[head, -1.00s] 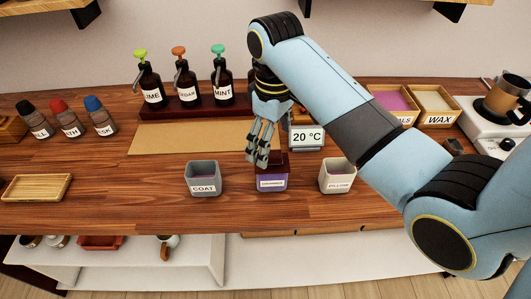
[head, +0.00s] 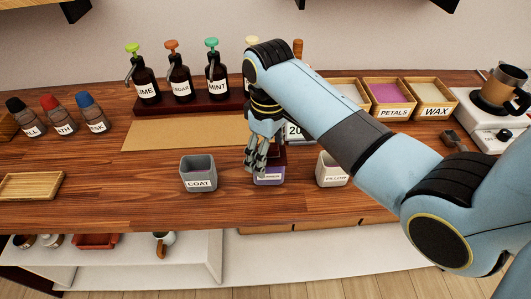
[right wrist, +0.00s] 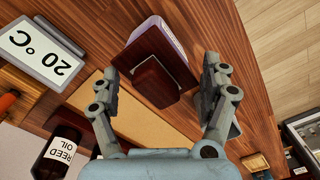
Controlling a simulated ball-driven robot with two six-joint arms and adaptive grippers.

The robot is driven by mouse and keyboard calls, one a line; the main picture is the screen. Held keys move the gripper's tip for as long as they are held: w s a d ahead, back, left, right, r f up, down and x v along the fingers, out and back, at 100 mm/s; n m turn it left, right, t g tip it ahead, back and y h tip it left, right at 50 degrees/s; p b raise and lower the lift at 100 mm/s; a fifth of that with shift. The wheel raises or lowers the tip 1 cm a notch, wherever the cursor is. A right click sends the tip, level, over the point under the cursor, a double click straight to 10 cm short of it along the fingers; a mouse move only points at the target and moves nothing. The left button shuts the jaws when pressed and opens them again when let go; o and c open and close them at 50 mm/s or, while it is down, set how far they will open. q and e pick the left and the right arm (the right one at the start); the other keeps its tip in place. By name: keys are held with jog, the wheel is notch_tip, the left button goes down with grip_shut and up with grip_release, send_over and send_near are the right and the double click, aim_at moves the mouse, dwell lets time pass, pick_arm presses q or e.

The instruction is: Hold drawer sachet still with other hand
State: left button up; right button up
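The drawer sachet (right wrist: 155,82) is a dark red block standing in a small purple holder (head: 269,179), the middle one of three along the bench front. In the head view my fingers partly cover it and the holder's label. My right gripper (head: 257,168) is low over this holder. In the right wrist view the right gripper (right wrist: 162,70) is open, one finger on each side of the sachet, with gaps visible. My left gripper does not show in either view.
A grey COAT holder (head: 198,176) stands to the left and a whitish PILLOW holder (head: 331,172) to the right. The temperature display (right wrist: 42,52) is close behind the gripper. Pump bottles (head: 181,82) stand on a rack at the back.

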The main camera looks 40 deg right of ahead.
jog(key=c, duration=0.6)
jog(key=o, duration=0.9)
jog(key=shift+o, duration=0.2)
notch_tip(320, 180, up, 7)
jog(key=shift+r, duration=0.2)
jog(key=shift+s+f, duration=0.1)
